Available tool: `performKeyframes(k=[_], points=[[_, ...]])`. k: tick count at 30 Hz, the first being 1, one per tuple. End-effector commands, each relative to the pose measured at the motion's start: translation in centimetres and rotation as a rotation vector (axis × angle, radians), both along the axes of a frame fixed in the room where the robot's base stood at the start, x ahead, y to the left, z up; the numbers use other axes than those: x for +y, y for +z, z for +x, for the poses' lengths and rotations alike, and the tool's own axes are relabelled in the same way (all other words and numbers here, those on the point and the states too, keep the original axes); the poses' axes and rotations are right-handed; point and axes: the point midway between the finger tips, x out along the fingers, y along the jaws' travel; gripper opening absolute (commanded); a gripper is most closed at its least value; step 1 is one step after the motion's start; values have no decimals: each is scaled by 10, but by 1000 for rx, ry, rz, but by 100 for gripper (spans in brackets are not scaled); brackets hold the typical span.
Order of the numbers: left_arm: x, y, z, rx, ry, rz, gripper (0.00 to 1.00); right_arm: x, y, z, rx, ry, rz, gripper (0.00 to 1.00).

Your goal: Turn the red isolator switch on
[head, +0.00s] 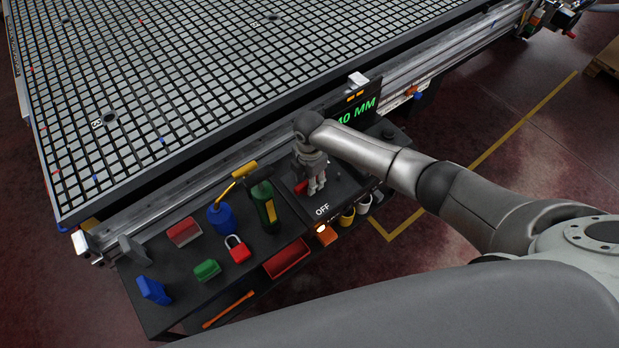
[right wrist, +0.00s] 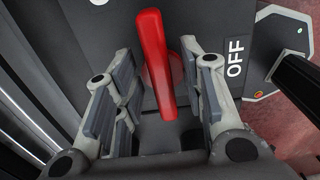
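The red isolator switch has a long red handle (right wrist: 156,62), which lies between the two fingers of my right gripper (right wrist: 152,92) in the right wrist view. The fingers are apart, with a gap to the handle at left; the right finger is closer, and contact there is unclear. A white OFF label (right wrist: 235,57) is right of the handle. In the head view my right gripper (head: 317,184) points down at the dark panel, and a bit of the red handle (head: 301,188) shows beside it. The OFF label (head: 322,209) is just below. My left gripper is out of view.
A grid table (head: 150,90) fills the back. On the dark shelf left of the gripper are a red padlock (head: 238,252), a blue oil can (head: 221,218), a green bottle (head: 265,212) and small boxes. A green-lettered display (head: 356,110) stands behind the gripper.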

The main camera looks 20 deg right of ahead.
Motion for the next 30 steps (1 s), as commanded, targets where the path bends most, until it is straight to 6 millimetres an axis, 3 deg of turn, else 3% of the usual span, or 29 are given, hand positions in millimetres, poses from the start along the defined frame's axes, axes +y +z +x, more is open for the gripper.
performKeyframes(k=[8, 15, 21, 30], points=[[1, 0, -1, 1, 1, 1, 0, 0, 24, 1, -3, 0, 0, 38], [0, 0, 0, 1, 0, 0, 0, 0, 77, 1, -5, 2, 1, 38], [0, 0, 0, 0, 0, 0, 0, 0, 108, 1, -3, 1, 0, 38], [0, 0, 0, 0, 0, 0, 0, 0, 120, 0, 0, 0, 1, 38]])
